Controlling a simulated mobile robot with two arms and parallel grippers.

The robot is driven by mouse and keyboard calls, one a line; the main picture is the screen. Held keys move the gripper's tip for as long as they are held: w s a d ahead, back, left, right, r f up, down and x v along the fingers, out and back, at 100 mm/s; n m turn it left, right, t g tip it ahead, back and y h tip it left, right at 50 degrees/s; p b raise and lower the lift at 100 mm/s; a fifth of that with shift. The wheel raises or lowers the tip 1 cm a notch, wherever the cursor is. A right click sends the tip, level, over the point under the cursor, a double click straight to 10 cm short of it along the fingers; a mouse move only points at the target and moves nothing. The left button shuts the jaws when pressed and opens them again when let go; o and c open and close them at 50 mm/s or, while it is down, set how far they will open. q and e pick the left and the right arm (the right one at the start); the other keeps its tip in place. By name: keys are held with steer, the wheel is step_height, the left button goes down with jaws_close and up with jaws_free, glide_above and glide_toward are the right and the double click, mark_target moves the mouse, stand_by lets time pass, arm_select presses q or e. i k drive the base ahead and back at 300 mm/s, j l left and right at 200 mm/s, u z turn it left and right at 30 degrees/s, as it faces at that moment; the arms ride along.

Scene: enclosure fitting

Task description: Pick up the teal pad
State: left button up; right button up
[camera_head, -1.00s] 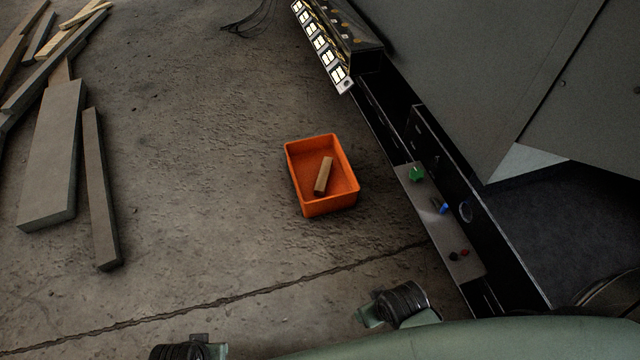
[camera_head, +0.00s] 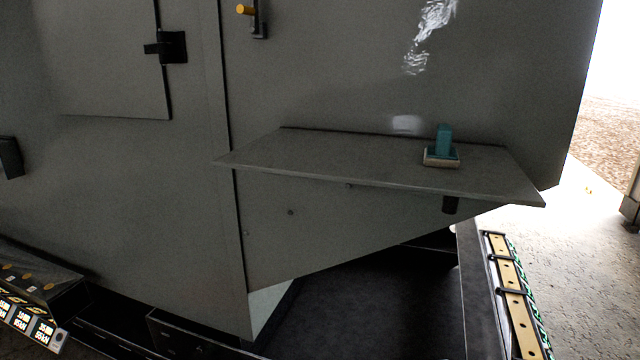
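The teal pad (camera_head: 443,141) is a small upright teal block with a pale, flat base. It sits on a grey shelf (camera_head: 330,160) fixed to the side of a large grey enclosure, towards the shelf's right end. Nothing is touching the pad apart from the shelf. Neither of my grippers shows in the head view now.
A perforated strip (camera_head: 508,290) lies at lower right. A terminal block (camera_head: 35,305) sits at lower left. Open floor shows at far right.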

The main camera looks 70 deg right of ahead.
mark_target(442, 155)
steer(key=z, duration=2.75)
